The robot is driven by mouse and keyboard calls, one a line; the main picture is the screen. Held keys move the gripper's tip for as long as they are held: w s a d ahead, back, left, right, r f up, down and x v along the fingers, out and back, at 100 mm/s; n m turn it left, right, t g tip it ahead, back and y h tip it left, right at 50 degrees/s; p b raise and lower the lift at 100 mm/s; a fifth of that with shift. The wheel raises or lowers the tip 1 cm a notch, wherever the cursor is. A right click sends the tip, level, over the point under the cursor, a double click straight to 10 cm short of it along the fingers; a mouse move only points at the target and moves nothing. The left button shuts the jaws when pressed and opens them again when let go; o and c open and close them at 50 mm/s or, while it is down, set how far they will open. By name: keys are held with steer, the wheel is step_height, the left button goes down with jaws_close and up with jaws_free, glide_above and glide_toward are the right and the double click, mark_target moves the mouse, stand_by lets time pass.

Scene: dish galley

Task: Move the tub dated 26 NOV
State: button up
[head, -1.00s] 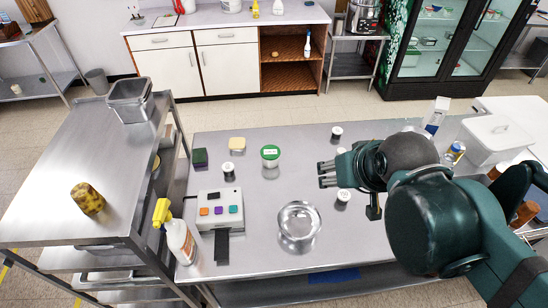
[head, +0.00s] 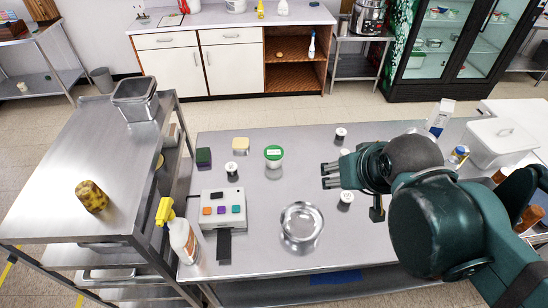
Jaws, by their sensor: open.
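A tub with a green lid and a white label (head: 273,156) stands on the steel table, left of my gripper. The writing on its label is too small to read, so I cannot tell its date. My arm hides part of the table's right side.
A white lidded bin (head: 497,143) stands at the right.

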steer(key=shift+w, duration=0.15)
steer(key=c, duration=1.1)
steer(key=shift+w+a+r+m, duration=0.25)
steer(key=shift+w+r+m, duration=0.05)
steer(key=shift+w, duration=0.2)
jaws_close()
steer(key=w+a+f+m+g, duration=0.15)
steer(key=w+a+m, duration=0.35)
steer(key=w, duration=0.6)
steer(key=w+a+f+m+g, duration=0.1)
steer(key=w+a+m+g, duration=0.4)
steer(key=w, duration=0.6)
steer(key=w+a+f+m+b, duration=0.1)
steer(key=w+a+f+m, duration=0.6)
steer(key=w+a+f, duration=0.8)
steer(key=shift+w+f+g+b, duration=0.3)
steer(key=shift+w+f+g, duration=0.05)
steer(key=shift+f, duration=1.55)
steer(key=shift+a, duration=0.1)
